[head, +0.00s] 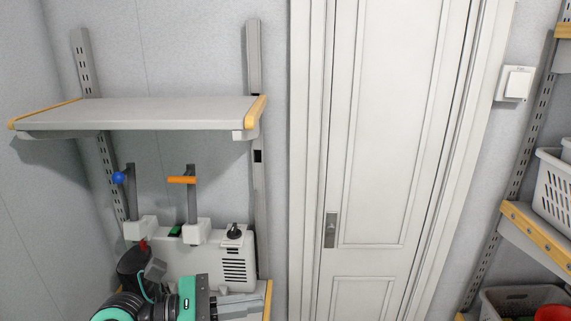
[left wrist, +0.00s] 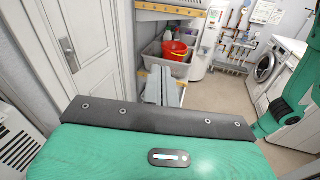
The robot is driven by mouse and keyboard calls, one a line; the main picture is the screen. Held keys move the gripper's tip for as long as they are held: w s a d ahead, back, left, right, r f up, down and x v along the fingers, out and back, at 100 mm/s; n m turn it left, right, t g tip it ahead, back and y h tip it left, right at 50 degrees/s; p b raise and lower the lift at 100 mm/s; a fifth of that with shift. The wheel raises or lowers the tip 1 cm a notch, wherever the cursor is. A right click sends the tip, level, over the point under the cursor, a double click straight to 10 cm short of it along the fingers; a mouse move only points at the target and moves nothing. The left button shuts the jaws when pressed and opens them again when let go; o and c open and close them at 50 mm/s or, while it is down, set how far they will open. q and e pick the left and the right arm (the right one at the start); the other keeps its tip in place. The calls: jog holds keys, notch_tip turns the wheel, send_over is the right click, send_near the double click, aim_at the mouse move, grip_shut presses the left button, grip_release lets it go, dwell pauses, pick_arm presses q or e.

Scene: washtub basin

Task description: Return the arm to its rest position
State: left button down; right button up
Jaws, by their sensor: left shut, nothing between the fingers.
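My left arm (head: 125,307) comes in at the bottom left of the head view, black and teal. My left gripper (head: 243,304) points right, in front of the white machine on the lower left. In the left wrist view its grey fingers (left wrist: 164,86) lie together, with nothing between them. A teal link of mine (left wrist: 290,105) shows at the right of the left wrist view. My right gripper is in neither view.
A white wall shelf (head: 140,113) hangs above the white machine (head: 190,264) with two levers. A closed door (head: 385,130) is in the middle. Shelving with a white basket (head: 556,190) is at right. A red bucket (left wrist: 175,50) and washing machine (left wrist: 266,67) show in the wrist view.

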pick_arm(q)
notch_tip(320, 180, up, 4)
jog(key=r+n+t+h, duration=0.1)
jog(key=n+t+h, duration=0.25)
jog(key=n, duration=0.25)
jog(key=w+a+f+n+t+y, duration=0.15)
jog(key=a+n+t+y, duration=0.45)
jog(key=n, duration=0.6)
jog(key=w+a+n+t+y, duration=0.3)
jog(key=a+n+t+y, duration=0.25)
jog(key=n+t, duration=0.4)
jog(key=s+a+f+n+g+y, duration=0.1)
jog(key=a+f+n+g+y, duration=0.35)
jog(key=f+n, duration=0.35)
jog(key=s+a+f+n+g+y, duration=0.1)
jog(key=a+f+n+g+y, duration=0.2)
jog(key=f+n+y, duration=0.4)
jog(key=s+d+f+n+g+h, duration=0.3)
jog(key=s+f+n+g, duration=0.7)
jog(key=s+f, duration=0.9)
notch_tip(320, 180, down, 31)
jog(key=m+g, duration=0.3)
jog(key=g, duration=0.1)
jog(key=s+a+f, duration=0.1)
jog(key=s+f, duration=0.9)
jog(key=s+a+f+g, duration=0.1)
jog(key=s+a+f, duration=0.1)
jog(key=s+f, duration=0.8)
jog(key=shift+a, duration=0.3)
